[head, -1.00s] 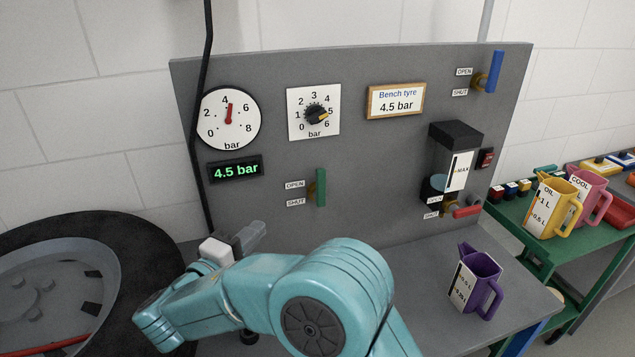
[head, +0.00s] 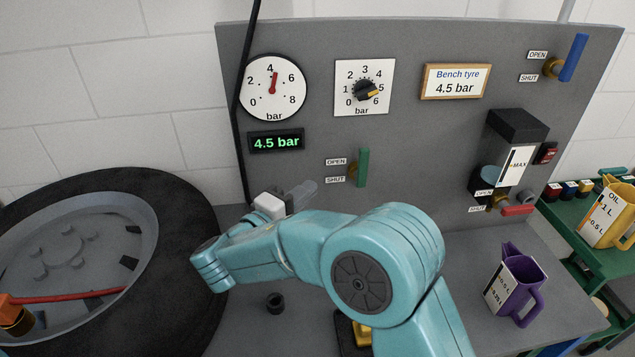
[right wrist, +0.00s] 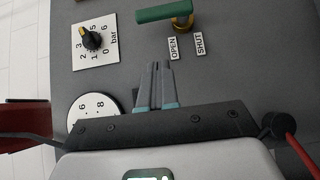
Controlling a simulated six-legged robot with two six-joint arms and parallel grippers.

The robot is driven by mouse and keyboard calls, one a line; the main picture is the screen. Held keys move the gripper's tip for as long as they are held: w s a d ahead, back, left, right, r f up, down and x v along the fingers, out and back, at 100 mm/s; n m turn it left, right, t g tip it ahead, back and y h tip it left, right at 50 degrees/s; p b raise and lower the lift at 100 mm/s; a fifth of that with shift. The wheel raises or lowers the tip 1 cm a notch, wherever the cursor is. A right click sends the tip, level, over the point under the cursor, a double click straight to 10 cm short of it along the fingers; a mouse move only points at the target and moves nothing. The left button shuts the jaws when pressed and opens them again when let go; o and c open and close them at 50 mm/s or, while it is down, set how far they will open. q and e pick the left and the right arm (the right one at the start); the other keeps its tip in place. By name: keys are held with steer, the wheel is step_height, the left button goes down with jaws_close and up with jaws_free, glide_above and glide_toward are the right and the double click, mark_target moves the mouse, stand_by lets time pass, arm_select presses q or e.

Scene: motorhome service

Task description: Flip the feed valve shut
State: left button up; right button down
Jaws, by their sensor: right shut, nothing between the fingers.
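A green valve handle (head: 363,168) stands upright on the grey panel beside OPEN and SHUT labels. In the right wrist view the green handle (right wrist: 165,12) extends from its brass pivot toward the OPEN side. My right gripper (head: 308,190) is left of and slightly below this handle, apart from it. In the right wrist view its fingers (right wrist: 157,70) are together and empty, short of the handle. A blue valve handle (head: 574,58) points up at top right. A red valve handle (head: 517,210) lies sideways under the reservoir. No handle is marked feed. My left gripper is out of view.
The panel carries a gauge (head: 272,88), a bar knob (head: 365,88) and a 4.5 bar display (head: 276,142). A black hose (head: 243,110) hangs left of them. A tyre (head: 185,270) lies at left. A purple jug (head: 515,285) stands on the bench at right.

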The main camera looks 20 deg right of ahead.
mark_target(361, 166)
steer(key=w+d+p, duration=0.3)
steer(key=d+p, duration=0.2)
steer(key=d, duration=0.5)
steer(key=shift+d, duration=0.35)
steer(key=shift+w+a, duration=0.1)
steer(key=shift+w, duration=0.1)
